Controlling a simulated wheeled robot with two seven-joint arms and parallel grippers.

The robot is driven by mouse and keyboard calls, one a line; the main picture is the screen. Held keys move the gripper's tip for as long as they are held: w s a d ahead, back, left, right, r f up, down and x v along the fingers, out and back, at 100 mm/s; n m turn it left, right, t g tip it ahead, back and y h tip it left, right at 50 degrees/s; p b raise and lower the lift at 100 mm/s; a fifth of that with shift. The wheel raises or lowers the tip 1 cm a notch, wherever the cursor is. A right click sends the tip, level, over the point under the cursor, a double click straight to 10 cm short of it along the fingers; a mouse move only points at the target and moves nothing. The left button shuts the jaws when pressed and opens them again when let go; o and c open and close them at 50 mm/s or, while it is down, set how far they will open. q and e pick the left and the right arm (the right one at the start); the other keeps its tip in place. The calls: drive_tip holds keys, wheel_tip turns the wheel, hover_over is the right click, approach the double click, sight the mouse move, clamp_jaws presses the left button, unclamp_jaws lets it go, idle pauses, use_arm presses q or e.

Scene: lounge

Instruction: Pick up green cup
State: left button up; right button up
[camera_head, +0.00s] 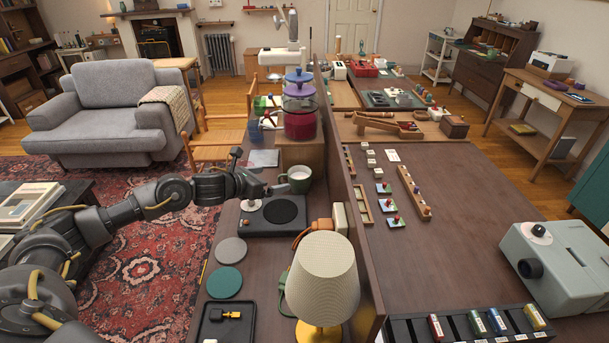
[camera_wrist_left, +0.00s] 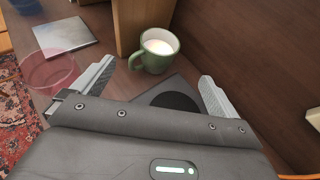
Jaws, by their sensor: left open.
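The green cup (camera_head: 299,181) stands upright on the narrow dark counter, just beyond a black device with a round pad (camera_head: 285,211). In the left wrist view the cup (camera_wrist_left: 152,62) shows a pale filling and a handle pointing to the left. My left gripper (camera_head: 272,186) is just to the left of the cup in the head view. In the left wrist view my left gripper (camera_wrist_left: 157,76) is open, with its fingers on either side of the line to the cup and nothing between them. The cup is still beyond the fingertips. My right gripper is not in view.
A tall dark partition (camera_head: 343,200) runs along the counter's right side. A wooden box (camera_head: 300,153) stands right behind the cup. A grey square tile (camera_head: 264,158) lies to the left. A lamp (camera_head: 323,280) and coasters (camera_head: 224,281) are nearer. A translucent red container (camera_wrist_left: 48,70) shows at left in the wrist view.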

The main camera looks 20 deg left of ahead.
sight(294, 174)
use_arm(q)
drive_tip(key=shift+w, duration=0.3)
drive_tip(key=shift+w+d+f, duration=0.1)
drive_tip(key=shift+w, duration=0.05)
drive_tip(key=shift+r+p+x, duration=0.2)
drive_tip(key=shift+p+x, duration=0.25)
drive_tip(key=shift+x, duration=0.7)
drive_tip(key=x, duration=0.3)
drive_tip(key=shift+f, duration=0.1)
drive_tip(key=shift+p, duration=0.3)
drive_tip(key=p+x, duration=0.1)
drive_tip(key=x, duration=0.4)
drive_tip(key=shift+d+p, duration=0.15)
drive_tip(key=shift+p, duration=0.25)
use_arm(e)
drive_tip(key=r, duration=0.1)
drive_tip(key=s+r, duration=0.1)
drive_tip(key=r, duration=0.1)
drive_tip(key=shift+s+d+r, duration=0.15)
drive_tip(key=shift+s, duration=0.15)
